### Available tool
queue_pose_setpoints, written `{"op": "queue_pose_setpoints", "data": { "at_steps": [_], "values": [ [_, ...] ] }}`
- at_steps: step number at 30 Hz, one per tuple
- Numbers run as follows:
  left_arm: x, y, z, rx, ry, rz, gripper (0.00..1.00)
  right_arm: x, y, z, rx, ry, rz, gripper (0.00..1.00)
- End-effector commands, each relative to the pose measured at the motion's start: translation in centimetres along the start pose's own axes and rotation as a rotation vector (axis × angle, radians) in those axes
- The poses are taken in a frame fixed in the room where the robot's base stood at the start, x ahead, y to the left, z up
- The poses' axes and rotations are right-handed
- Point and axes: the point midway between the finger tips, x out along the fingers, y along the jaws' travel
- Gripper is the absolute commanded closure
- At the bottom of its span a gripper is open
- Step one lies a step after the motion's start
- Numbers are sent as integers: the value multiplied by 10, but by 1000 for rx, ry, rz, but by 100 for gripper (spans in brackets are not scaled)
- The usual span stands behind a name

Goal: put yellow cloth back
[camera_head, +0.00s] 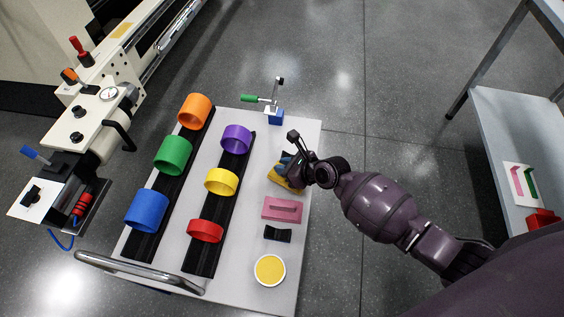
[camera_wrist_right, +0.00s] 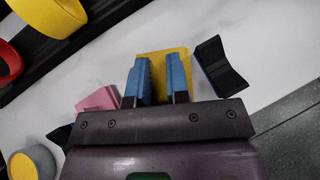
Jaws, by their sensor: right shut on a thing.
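The yellow cloth (camera_head: 285,182) is at the right side of the white cart top, partly hidden by my right gripper (camera_head: 289,168). In the right wrist view the yellow cloth (camera_wrist_right: 163,58) shows between and beyond the two blue fingertips of my right gripper (camera_wrist_right: 158,80). The right gripper is shut on it. I cannot tell whether the cloth touches the cart top. My left gripper is not in view.
On the white cart (camera_head: 229,292), a pink block (camera_head: 283,208), a black holder (camera_head: 278,234) and a round yellow-topped dish (camera_head: 269,270) stand near the cloth. Coloured rings lie on black rails to the left. A black angled piece (camera_wrist_right: 220,66) is beside the fingers.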

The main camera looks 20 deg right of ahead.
Motion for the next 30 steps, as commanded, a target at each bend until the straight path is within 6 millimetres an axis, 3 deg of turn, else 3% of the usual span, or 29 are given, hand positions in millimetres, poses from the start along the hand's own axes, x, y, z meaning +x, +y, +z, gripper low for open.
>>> {"op": "queue_pose_setpoints", "data": {
  "at_steps": [30],
  "values": [
    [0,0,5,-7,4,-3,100,6,0,-8,1,-2,0,100]
  ]
}}
